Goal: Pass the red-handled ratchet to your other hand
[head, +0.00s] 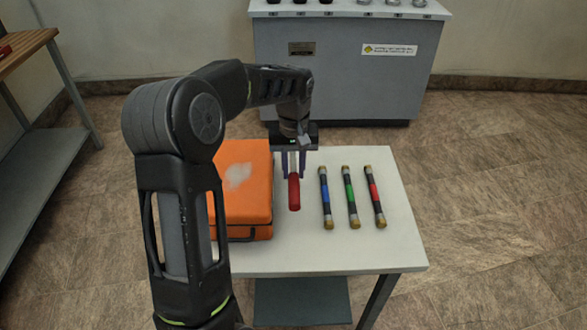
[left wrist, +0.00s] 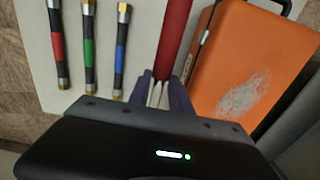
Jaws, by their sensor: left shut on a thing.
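The red-handled ratchet (head: 294,192) is held in my left gripper (head: 292,172) above the white table, beside the orange case. Its red handle points toward the near side of the table in the head view. In the left wrist view the red handle (left wrist: 176,35) extends away from the fingers, and my left gripper (left wrist: 162,92) is shut around the metal part at its end. The ratchet's head is hidden by the gripper. My right gripper is not in view.
An orange case (head: 243,185) lies on the white table (head: 340,258), left of the ratchet. Blue (head: 326,198), green (head: 351,198) and red (head: 375,197) banded rods lie to the right. A grey cabinet (head: 345,75) stands behind. A shelf bench (head: 40,170) is at left.

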